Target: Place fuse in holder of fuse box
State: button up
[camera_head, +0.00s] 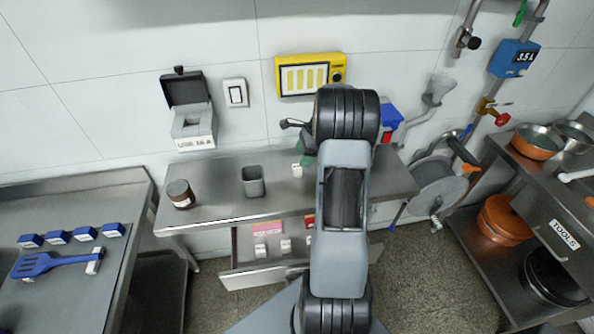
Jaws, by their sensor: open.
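The fuse box is most likely the small grey box (193,128) on the wall at the upper left. Its dark lid (184,90) stands open, and its front bears a label too small to read for sure. I cannot make out the holder inside. A small white block (297,171), perhaps a fuse, is on the steel table beside my arm. Similar small white blocks (286,245) lie in the open drawer (255,278) below. My gripper is hidden behind my own arm, which reaches over the table from the front.
A yellow panel (309,74) and a white switch (235,92) are on the wall. Blue boxes (58,237) and a blue slotted spatula (48,262) lie on the left counter.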

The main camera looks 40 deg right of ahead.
aim_at(297, 166)
jog(key=shift+p+x, duration=0.75)
jog(key=shift+x, duration=1.95)
jog(key=shift+c, duration=0.3)
jog(key=c, duration=1)
jog(key=shift+r, duration=0.1)
